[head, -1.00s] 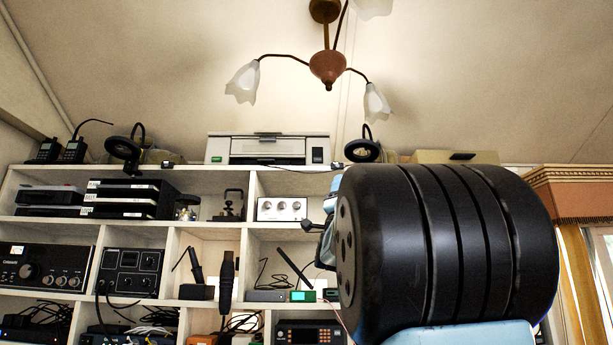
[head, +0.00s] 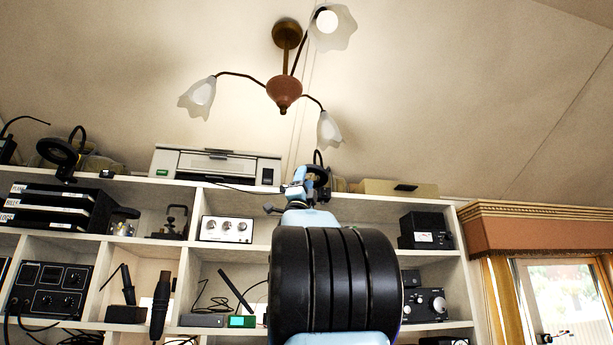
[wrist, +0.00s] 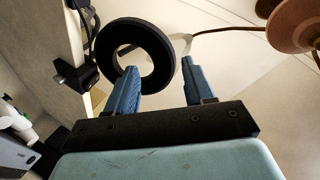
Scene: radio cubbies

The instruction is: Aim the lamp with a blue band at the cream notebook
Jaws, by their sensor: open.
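A black ring-headed lamp (head: 319,172) stands on top of the shelf unit, partly hidden behind my arm. In the wrist view its round head (wrist: 164,48) is large and close, with its clamp and arm at the left. My gripper (wrist: 160,66) is open. Its left blue finger overlaps the ring's lower rim, and the right finger is beside the ring; I cannot tell whether they touch it. In the head view my gripper (head: 297,188) is just in front of this lamp. A second black lamp (head: 62,155) stands at the far left. No blue band or cream notebook can be made out.
A white printer (head: 216,166) stands on the shelf top between the lamps, and a cream box (head: 390,187) lies to the right. The cubbies (head: 340,207) below hold radio gear. A three-armed ceiling light (head: 284,92) hangs above. A curtained window (head: 555,285) is at right.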

